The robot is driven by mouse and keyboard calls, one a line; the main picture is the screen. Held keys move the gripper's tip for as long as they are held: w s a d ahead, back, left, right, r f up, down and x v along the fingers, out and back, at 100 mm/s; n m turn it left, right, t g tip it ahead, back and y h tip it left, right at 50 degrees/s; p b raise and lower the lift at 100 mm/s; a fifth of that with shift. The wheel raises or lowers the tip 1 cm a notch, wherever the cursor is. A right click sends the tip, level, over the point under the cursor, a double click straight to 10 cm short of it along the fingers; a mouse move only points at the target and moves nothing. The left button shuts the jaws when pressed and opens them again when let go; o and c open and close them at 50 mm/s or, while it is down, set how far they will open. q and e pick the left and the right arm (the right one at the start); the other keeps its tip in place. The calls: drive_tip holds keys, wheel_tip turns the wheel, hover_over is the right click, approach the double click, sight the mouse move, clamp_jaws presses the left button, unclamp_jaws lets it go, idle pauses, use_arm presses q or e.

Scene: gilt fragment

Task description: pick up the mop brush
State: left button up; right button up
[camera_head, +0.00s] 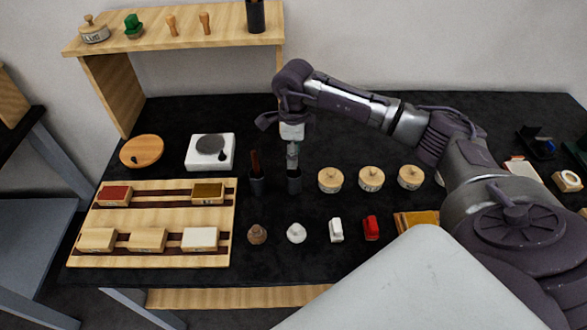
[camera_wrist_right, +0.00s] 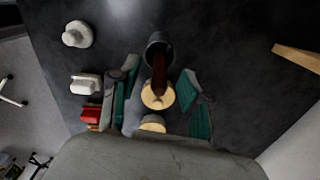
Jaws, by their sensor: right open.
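A dark brush cup (camera_head: 294,183) stands mid-table, under my right gripper (camera_head: 293,158). In the right wrist view, a brush with a red-brown handle (camera_wrist_right: 159,66) rises from the dark cup (camera_wrist_right: 158,44). Its handle lies between the two spread fingers of my right gripper (camera_wrist_right: 160,74), apart from both pads as far as I can tell. The head view mostly hides this brush behind the gripper. A second dark cup (camera_head: 257,185) just left holds another red-brown brush (camera_head: 255,163). I cannot tell by looks which is the mop brush. My left gripper is not in view.
Wooden-lidded jars (camera_head: 330,179) stand close right of the cup. A white block (camera_head: 336,230), a red block (camera_head: 371,228) and two lumps lie nearer the front. A wooden tray (camera_head: 151,217) is at left, a white pad (camera_head: 210,151) behind it. A wooden shelf (camera_head: 180,37) stands back left.

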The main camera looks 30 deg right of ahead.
wheel_tip(320, 180, down, 4)
drive_tip(key=shift+s+r+p, duration=0.1)
drive_tip(key=shift+r+p, duration=0.15)
drive_tip(key=shift+p, duration=0.75)
drive_tip(key=shift+f, duration=0.55)
drive_tip(key=c, duration=0.8)
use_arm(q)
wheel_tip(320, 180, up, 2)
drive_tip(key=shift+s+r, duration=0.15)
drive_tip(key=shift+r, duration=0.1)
use_arm(e)
clamp_jaws()
